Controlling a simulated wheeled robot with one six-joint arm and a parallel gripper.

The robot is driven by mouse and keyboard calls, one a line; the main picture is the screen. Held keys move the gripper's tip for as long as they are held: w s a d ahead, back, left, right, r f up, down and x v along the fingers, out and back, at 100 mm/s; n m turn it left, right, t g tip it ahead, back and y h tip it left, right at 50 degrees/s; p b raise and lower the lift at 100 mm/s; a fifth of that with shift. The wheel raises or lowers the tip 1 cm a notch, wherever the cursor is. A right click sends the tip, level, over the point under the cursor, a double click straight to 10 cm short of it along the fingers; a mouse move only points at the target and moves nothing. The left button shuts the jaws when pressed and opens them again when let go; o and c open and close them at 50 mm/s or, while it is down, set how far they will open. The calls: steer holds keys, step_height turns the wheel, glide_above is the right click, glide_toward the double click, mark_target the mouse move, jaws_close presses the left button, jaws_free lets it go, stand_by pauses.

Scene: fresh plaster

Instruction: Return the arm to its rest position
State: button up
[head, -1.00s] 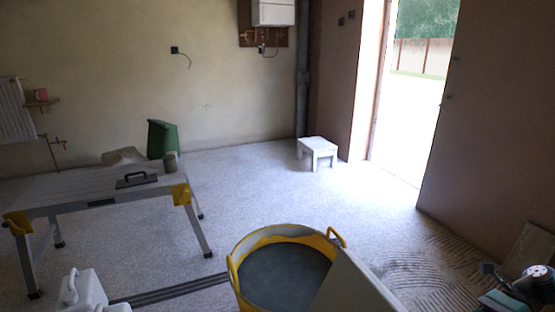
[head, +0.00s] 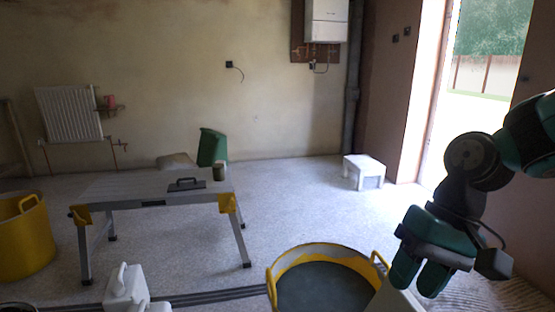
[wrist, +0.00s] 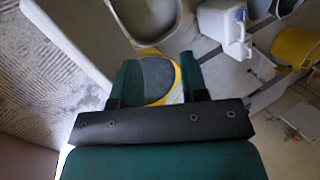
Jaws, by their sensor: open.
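My arm comes in from the right edge of the head view, dark green and black. A pale board edge beside the tub is partly hidden by my gripper.
A folding work platform (head: 128,188) carries a trowel (head: 186,184) and a small pot (head: 219,173). A white step stool (head: 364,168) stands near the doorway. A white canister (head: 125,288) and another yellow tub (head: 25,240) are at left. Grey floor between platform and stool is clear.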

steer(key=s+a+r+n+t, duration=0.2)
steer(key=s+a+r+n, duration=0.1)
steer(key=s+a+n, duration=0.5)
step_height(320, 180, up, 22)
steer(key=s+d+p, duration=0.1)
steer(key=d+p, duration=0.1)
steer(key=p, duration=2)
steer(key=shift+s+r+m, duration=0.15)
steer(key=shift+s+m, duration=0.05)
steer(key=shift+m, duration=0.1)
